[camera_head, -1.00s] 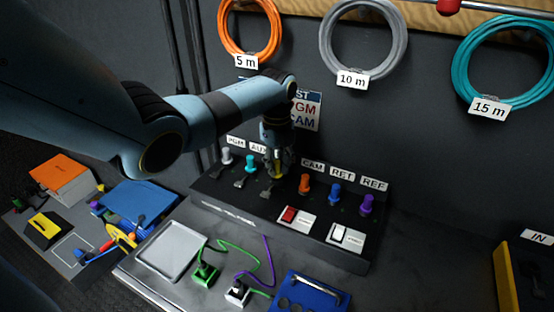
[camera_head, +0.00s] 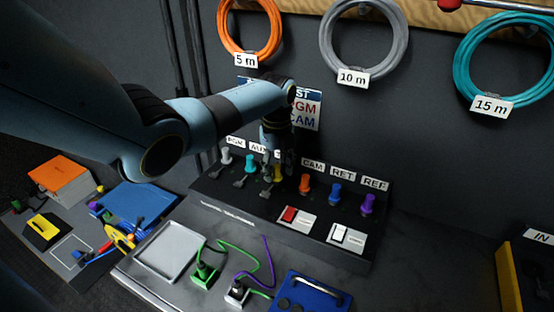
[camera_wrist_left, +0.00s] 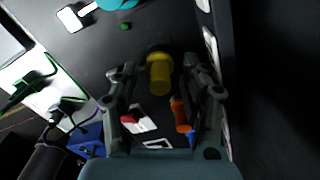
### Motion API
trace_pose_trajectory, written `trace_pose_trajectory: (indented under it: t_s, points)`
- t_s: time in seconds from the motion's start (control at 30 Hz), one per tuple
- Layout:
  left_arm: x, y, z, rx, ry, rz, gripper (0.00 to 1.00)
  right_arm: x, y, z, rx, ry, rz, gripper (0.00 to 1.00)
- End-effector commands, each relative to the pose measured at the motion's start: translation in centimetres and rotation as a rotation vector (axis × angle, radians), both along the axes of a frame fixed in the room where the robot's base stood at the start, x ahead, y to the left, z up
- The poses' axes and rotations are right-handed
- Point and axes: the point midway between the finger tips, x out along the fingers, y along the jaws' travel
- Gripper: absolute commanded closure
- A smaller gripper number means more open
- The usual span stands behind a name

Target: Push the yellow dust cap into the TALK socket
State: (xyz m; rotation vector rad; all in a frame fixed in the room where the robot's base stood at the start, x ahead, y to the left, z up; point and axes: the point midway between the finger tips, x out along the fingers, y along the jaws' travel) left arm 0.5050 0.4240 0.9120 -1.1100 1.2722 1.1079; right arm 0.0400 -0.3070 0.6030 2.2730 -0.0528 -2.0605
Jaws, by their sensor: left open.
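The yellow dust cap (camera_head: 277,174) stands in the row of coloured caps on the black sloped panel, between the teal and orange caps. It also shows in the left wrist view (camera_wrist_left: 160,74), between my fingertips with a gap on each side. My left gripper (camera_head: 279,164) is open over the cap; it also shows in the left wrist view (camera_wrist_left: 160,66). The label above the yellow cap is mostly covered by my gripper, and the socket under the cap is hidden. How deep the cap sits I cannot tell. My right gripper is out of view.
The teal cap (camera_head: 250,161) and orange cap (camera_head: 305,183) stand close on either side. A red switch (camera_head: 289,214) and a white switch (camera_head: 340,233) are in front. A grey tray (camera_head: 168,250) and a green plug (camera_head: 204,274) lie nearer. Cable coils hang behind.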

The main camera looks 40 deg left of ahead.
Motion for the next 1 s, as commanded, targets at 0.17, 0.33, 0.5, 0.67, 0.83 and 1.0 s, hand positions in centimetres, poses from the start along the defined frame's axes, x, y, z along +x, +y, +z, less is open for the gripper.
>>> trace_pose_trajectory:
  t_s: [0.17,0.33,0.5,0.67,0.83,1.0]
  points:
    - [0.1,0.1,1.8,0.002,-0.003,-0.001,0.55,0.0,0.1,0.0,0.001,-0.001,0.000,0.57]
    - [0.1,0.1,5.6,0.002,-0.005,-0.002,0.55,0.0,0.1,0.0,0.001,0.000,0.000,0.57]
    - [0.1,0.1,9.1,0.002,-0.003,-0.001,0.55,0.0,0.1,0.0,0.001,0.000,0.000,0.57]
    - [0.1,0.1,11.3,0.001,-0.002,0.000,0.55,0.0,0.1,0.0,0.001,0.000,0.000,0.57]
    - [0.0,0.1,12.0,0.001,0.000,0.000,0.55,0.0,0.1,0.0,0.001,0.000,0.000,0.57]
    - [0.0,0.0,12.0,0.000,0.000,0.000,0.55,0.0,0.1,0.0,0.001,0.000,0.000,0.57]
